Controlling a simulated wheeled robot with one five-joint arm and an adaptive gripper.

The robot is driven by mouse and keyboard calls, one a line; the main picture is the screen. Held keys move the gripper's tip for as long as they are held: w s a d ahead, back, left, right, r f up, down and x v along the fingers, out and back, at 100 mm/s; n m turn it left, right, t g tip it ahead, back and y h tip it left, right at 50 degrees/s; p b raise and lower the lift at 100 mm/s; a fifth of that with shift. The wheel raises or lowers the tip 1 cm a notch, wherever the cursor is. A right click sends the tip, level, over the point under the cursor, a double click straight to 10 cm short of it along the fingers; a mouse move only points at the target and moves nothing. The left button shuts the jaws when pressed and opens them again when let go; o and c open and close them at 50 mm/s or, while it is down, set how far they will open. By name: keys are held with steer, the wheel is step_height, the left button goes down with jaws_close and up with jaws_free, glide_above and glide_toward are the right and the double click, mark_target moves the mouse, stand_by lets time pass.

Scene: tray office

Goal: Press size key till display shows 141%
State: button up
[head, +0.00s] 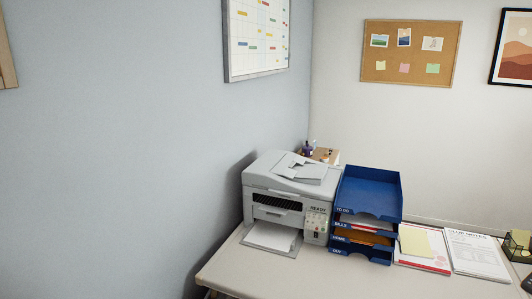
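A light grey printer (288,197) stands on the desk against the wall, in the middle of the head view. Its display (318,209) is on the front right and seems to read READY. Below the display is a small key panel (316,222) with several keys. I cannot tell which one is the size key, and no percentage is legible. My gripper is not in view.
A blue tray stack (368,192) with labels stands close to the printer's right side. Papers (476,254) and a dark holder (517,246) lie farther right. The desk's (235,265) front left is bare. A cork board (411,53) hangs behind.

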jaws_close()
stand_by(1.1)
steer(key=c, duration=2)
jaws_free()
